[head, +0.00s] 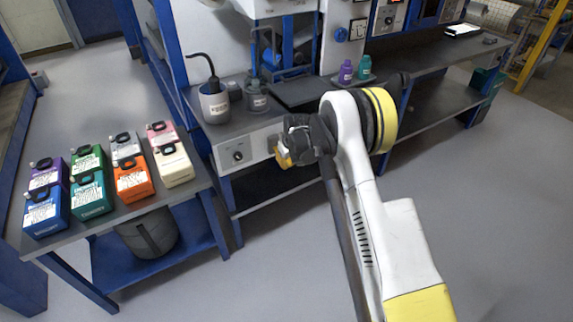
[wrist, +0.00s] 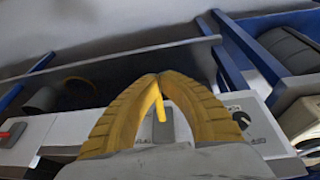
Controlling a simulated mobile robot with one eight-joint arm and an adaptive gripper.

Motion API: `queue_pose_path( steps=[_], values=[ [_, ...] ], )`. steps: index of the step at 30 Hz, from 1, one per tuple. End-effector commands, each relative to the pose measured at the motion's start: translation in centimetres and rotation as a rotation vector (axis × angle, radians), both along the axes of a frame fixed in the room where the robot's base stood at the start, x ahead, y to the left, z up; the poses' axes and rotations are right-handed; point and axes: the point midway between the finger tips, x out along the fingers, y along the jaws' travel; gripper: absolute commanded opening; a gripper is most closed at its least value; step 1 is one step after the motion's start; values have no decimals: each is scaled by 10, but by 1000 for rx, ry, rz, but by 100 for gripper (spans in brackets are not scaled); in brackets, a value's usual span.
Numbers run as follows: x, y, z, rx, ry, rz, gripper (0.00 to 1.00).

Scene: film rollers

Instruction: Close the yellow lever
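My gripper (head: 283,155) is in front of the bench's control panel in the head view. In the wrist view its two ribbed yellow fingers (wrist: 157,78) come together at the tips. A slim bright yellow piece (wrist: 159,108), which looks like the yellow lever, shows in the gap between the fingers below the tips. I cannot tell whether the fingertips touch it. In the head view my gripper and arm hide any lever there.
A white panel with a black knob (head: 237,156) is left of my gripper. A red part (wrist: 12,132) shows at left in the wrist view. Coloured cartons (head: 133,181) stand on the left table. A grey pot (head: 214,104) and a purple bottle (head: 346,71) stand on the bench.

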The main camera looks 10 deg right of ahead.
Motion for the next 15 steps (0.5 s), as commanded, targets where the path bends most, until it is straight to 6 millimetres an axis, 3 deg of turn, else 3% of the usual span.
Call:
queue_pose_path(
  steps=[1,6,15],
  values=[
    [-12,-4,11,0,0,-2,0],
    [-44,-12,28,0,0,-3,0],
    [-74,-19,41,-1,0,-1,0]
  ],
)
